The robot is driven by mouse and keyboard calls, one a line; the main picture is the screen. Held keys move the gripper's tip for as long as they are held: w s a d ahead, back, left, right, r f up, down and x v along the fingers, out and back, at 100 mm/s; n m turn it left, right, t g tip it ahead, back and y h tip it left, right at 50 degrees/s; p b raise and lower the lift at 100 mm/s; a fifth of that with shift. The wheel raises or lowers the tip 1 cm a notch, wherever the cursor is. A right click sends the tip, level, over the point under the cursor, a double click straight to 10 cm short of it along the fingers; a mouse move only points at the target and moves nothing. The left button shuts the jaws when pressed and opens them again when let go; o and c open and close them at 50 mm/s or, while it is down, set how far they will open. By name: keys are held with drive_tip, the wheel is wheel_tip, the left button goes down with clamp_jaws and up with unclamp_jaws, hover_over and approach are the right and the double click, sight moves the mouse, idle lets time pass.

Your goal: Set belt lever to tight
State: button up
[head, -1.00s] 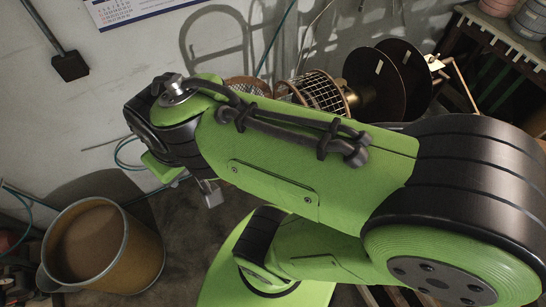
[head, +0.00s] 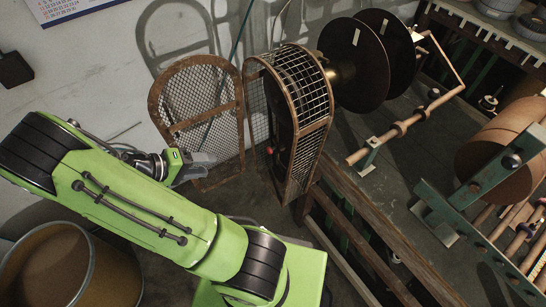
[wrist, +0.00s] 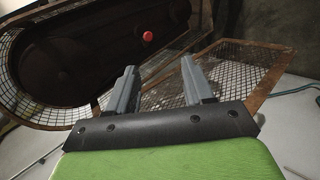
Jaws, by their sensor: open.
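The belt lever shows as a red knob (head: 270,150) at the left side of the machine's belt guard (head: 316,140) in the head view. In the wrist view the red knob (wrist: 148,36) stands out against the dark inside of the guard, beyond my fingertips and a little left of the middle between them. The lever's arm is too dark to make out. My gripper (head: 210,160) is to the left of the knob, apart from it, in front of the open mesh door. Its two grey fingers (wrist: 158,76) are spread and empty in the wrist view.
The mesh door (head: 205,105) stands swung open left of the guard; it also shows in the wrist view (wrist: 225,75). Two dark reel discs (head: 362,60) and a bench (head: 400,185) are to the right. A barrel (head: 90,280) stands at lower left.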

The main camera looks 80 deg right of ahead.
sight(268, 151)
drive_tip(key=s+d+f+g+h+b, duration=0.4)
drive_tip(key=d+f+h+b, duration=0.15)
drive_tip(key=f, duration=0.45)
drive_tip(key=x, duration=1.6)
drive_tip(key=shift+s+d, duration=0.2)
drive_tip(key=shift+s, duration=0.05)
drive_tip(key=shift+c, duration=0.5)
drive_tip(key=shift+a+f, duration=0.1)
drive_tip(key=shift+f, duration=0.1)
clamp_jaws()
